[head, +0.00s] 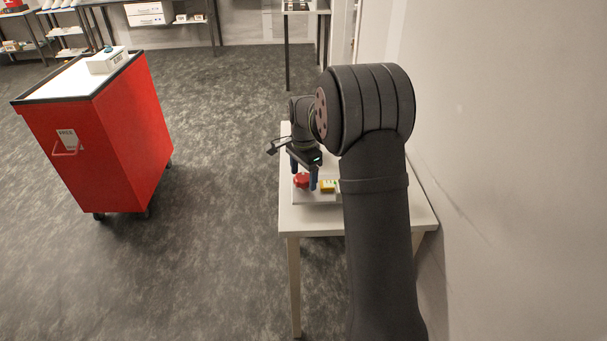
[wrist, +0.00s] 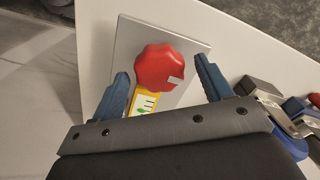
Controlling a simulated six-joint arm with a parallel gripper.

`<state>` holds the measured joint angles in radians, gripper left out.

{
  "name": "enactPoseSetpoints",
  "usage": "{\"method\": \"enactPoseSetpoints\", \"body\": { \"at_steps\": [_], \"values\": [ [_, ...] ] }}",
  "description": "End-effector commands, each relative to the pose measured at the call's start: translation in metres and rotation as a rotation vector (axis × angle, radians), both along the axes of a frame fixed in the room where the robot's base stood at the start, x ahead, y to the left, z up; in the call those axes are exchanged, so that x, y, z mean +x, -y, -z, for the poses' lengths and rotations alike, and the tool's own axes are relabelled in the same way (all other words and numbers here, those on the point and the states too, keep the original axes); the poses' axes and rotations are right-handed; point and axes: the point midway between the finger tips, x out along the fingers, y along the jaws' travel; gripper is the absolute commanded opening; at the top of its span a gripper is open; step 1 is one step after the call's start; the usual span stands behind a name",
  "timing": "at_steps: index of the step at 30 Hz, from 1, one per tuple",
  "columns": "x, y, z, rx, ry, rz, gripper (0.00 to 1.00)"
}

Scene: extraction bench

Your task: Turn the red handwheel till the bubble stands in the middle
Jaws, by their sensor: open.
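The red handwheel (wrist: 156,66) is a lobed knob with a pale notch or mark at its lower right edge in the wrist view. It sits on a grey plate (wrist: 125,45) and also shows in the head view (head: 301,181). Beside it is a yellow level (wrist: 140,112) with a green-and-white face, partly hidden by my gripper in the wrist view; it shows small in the head view (head: 328,186). The bubble's place is too small to tell. My gripper (wrist: 160,85) is open, its blue fingers on either side of the handwheel, with gaps visible to both.
The plate lies on a white table (head: 310,219) close to the wall at right. Metal and blue objects (wrist: 264,100) lie at the right in the wrist view. A red cart (head: 110,125) stands apart at left, with open floor between.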

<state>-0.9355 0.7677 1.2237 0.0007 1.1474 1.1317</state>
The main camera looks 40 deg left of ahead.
Motion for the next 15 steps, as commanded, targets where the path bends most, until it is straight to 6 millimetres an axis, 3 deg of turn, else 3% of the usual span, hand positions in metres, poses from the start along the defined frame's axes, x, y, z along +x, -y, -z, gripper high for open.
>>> {"method": "enactPoseSetpoints", "body": {
  "at_steps": [2,9,15],
  "values": [
    [0.0000,0.0000,-0.0001,0.000,0.000,0.000,0.72],
    [0.0000,0.0000,-0.0002,0.000,0.000,0.000,0.27],
    [0.0000,-0.0001,-0.0003,0.000,0.000,-0.010,0.27]
  ]
}}
